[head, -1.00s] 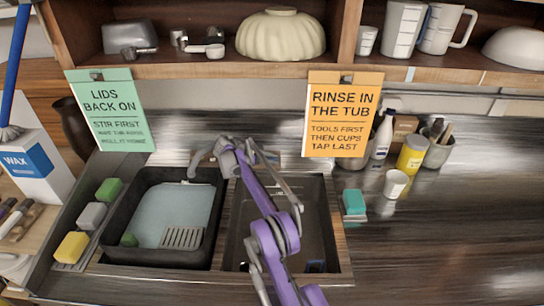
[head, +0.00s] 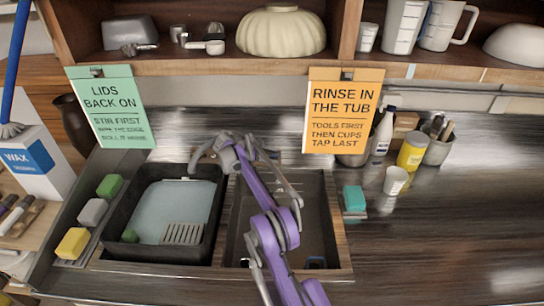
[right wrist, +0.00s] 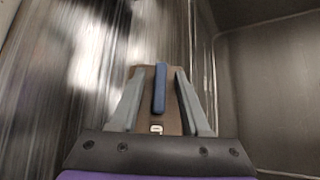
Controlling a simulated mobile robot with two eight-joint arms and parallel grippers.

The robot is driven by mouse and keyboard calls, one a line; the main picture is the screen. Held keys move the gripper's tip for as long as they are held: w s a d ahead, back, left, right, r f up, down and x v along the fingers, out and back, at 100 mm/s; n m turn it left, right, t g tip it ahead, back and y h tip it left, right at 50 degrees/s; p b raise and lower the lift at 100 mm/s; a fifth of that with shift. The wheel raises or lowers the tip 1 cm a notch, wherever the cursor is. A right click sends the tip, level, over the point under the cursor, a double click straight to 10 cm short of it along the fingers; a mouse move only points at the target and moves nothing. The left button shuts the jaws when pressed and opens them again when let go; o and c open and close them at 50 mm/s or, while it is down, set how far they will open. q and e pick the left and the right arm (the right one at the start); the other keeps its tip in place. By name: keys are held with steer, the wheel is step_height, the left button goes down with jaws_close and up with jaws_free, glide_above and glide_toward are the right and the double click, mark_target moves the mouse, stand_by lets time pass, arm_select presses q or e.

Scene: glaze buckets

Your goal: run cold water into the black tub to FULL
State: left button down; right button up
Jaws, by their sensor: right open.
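The black tub (head: 114,232) sits in the left basin. A pale blue-grey surface, a slotted grate and a small green piece show inside; I cannot tell the water level. The grey spout (head: 198,154) curves over the tub's back edge, and I see no stream from it. My right gripper (head: 238,146) is behind the basins, beside the spout. In the right wrist view, its fingers (right wrist: 159,90) are open either side of a blue lever (right wrist: 160,86) on a brown plate. I cannot tell if they touch it. My left gripper is not in view.
The right basin (head: 330,225) lies under my right arm. An orange sign (head: 342,110) and a green sign (head: 110,107) hang above. Sponges (head: 93,212) line the tub's left.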

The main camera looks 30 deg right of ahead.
steer(key=v, duration=1)
steer(key=shift+a+r, duration=0.25)
steer(key=s+a+r+m+t+y, duration=0.25)
steer(key=s+a+r, duration=0.2)
steer(key=s, duration=0.45)
steer(key=s+a+r+m+t+y, duration=0.1)
steer(key=s+a+r+y, duration=0.3)
steer(key=s+r, duration=0.3)
steer(key=s+a+f+m+t+y, duration=0.1)
steer(key=s+a+f, duration=0.2)
steer(key=s, duration=0.6)
steer(key=s+a+f+m+t+y, duration=0.1)
steer(key=s+a+f+m+y, duration=0.1)
steer(key=s+f, duration=0.3)
steer(key=s+a+f+m+t+y, duration=0.1)
steer(key=s+a+f, duration=0.3)
steer(key=s, duration=0.9)
steer(key=shift+s+a+m+y, duration=0.25)
steer(key=shift+m+y, duration=0.1)
steer(key=shift+m, duration=0.1)
